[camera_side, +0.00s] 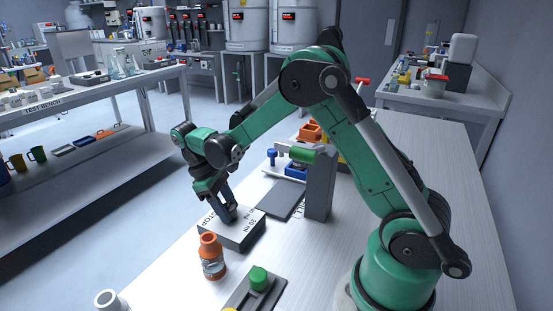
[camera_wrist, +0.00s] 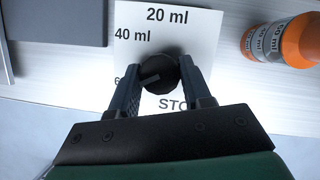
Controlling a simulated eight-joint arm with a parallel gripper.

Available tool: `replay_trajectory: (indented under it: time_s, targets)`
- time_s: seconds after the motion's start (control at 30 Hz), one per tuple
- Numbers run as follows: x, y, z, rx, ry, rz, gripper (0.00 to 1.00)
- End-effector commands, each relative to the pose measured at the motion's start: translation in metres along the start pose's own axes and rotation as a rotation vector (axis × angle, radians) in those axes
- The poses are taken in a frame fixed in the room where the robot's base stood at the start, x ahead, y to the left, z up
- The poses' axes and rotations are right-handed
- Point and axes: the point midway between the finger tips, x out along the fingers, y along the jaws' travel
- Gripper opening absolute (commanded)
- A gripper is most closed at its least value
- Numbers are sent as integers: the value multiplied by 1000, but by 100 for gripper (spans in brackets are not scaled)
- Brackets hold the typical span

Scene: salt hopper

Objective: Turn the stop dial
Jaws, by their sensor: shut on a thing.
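The stop dial (camera_wrist: 158,75) is a round black knob with a lighter pointer line. It sits on the white top of a box (camera_wrist: 200,28) marked "20 ml", "40 ml" and "STO...", with another label partly hidden. The pointer line slants across the knob. My gripper (camera_wrist: 158,82) has one finger on each side of the knob and is shut on it. In the side view the dark box (camera_side: 232,237) stands on the bench, and my gripper (camera_side: 228,216) reaches down onto its top, hiding the dial there.
An orange bottle (camera_side: 211,257) with a printed label stands close to the box, also in the wrist view (camera_wrist: 282,42). A dark flat plate (camera_side: 281,199) and a grey upright block (camera_side: 320,186) stand behind. A green-capped item (camera_side: 258,279) is at the front.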

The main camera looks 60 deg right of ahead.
Motion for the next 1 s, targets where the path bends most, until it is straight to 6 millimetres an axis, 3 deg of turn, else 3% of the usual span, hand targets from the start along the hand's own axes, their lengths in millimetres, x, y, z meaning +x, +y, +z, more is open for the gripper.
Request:
replay_trajectory:
  time_s: [0.2, 0.23, 0.33, 0.67, 1.0]
  targets:
    - [0, 0, 0, -1, 1, 1, 0]
    - [0, 0, 0, -1, 1, 1, 49]
    - [0, 0, 0, -1, 1, 0, 75]
    - [-2, 0, 0, 0, 1, 0, 75]
    - [-43, 0, 0, 0, 1, 0, 75]
